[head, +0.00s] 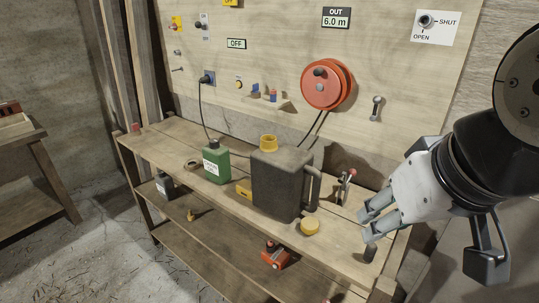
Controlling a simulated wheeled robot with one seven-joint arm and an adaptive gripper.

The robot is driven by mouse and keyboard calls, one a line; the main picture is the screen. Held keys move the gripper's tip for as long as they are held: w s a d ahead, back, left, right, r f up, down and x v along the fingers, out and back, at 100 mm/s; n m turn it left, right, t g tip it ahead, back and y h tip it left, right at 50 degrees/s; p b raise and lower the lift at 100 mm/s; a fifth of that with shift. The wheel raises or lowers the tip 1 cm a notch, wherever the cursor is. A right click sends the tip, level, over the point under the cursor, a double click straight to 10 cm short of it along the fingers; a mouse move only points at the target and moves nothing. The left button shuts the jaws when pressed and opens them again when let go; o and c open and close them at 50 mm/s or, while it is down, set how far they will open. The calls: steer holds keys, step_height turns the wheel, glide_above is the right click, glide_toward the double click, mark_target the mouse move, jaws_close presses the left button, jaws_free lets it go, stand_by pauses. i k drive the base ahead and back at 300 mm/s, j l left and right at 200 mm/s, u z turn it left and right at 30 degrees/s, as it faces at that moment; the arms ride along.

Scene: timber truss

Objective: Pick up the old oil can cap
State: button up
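A round yellow cap (310,227) lies on the wooden workbench (347,242) near its front edge. It is just in front of a large dark, worn can (278,185). The can stands upright and has a yellow piece (268,143) on its top; I cannot tell whether that is a cap or an open neck. My gripper (367,224) is at the right end of the bench, to the right of the loose yellow cap and apart from it. Its fingers are spread, with nothing seen between them.
A green can (216,163) with a white label stands left of the dark can. A small dark cylinder (370,253) stands close below my gripper. A red tool (274,256) lies on the lower shelf. A red reel (327,84) hangs on the panel behind.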

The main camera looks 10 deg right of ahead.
mark_target(309, 226)
steer(key=j+z, duration=0.15)
steer(key=z, duration=0.3)
steer(key=i+j+z, duration=0.1)
steer(key=z, duration=0.3)
steer(key=j+z, duration=0.25)
steer(key=z, duration=0.2)
